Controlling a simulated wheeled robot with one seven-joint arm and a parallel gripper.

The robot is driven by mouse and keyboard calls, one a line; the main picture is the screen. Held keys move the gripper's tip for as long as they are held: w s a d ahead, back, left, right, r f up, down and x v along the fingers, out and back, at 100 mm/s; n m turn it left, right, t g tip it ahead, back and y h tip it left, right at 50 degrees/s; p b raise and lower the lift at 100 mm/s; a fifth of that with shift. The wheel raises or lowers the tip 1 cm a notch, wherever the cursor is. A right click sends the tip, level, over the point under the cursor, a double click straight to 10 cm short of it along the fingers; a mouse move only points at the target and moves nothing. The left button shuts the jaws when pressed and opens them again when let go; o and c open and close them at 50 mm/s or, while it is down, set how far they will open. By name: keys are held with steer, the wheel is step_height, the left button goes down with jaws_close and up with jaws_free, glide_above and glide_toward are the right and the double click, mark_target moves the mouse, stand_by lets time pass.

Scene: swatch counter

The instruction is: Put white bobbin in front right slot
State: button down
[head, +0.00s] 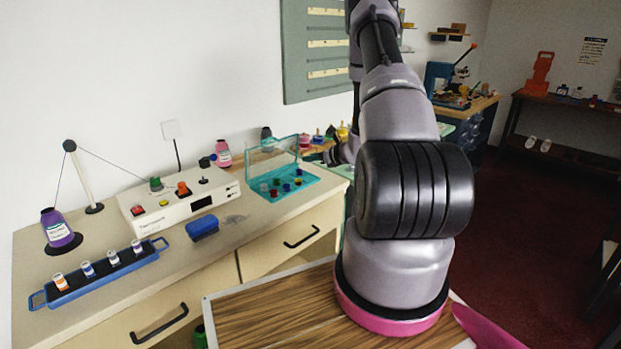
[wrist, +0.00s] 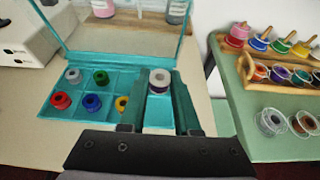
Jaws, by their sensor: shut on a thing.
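The white bobbin (wrist: 160,79) is between the fingertips of my gripper (wrist: 161,86) in the wrist view, with a dark centre on top. My gripper is shut on it, over the right part of the open teal box (wrist: 52,112). Gray (wrist: 72,76), green (wrist: 101,77), red (wrist: 61,100), blue (wrist: 92,102) and yellow (wrist: 122,104) bobbins sit in the box's compartments. A bare compartment floor shows between my fingers at the near right. I cannot tell how high the bobbin is. In the head view the box (head: 312,181) shows, but the white bobbin cannot be made out.
The box's clear lid (wrist: 125,30) stands raised at the back. A green table (wrist: 232,100) on the right carries wooden racks of colored spools (wrist: 275,72) and several clear spools (wrist: 271,121). A white machine (head: 180,204) and a blue tray of bottles (head: 100,277) are left of the box.

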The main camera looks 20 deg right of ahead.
mark_target(312, 180)
steer(key=shift+f, duration=3.45)
steer(key=shift+f, duration=0.2)
steer(key=c, duration=0.9)
jaws_free()
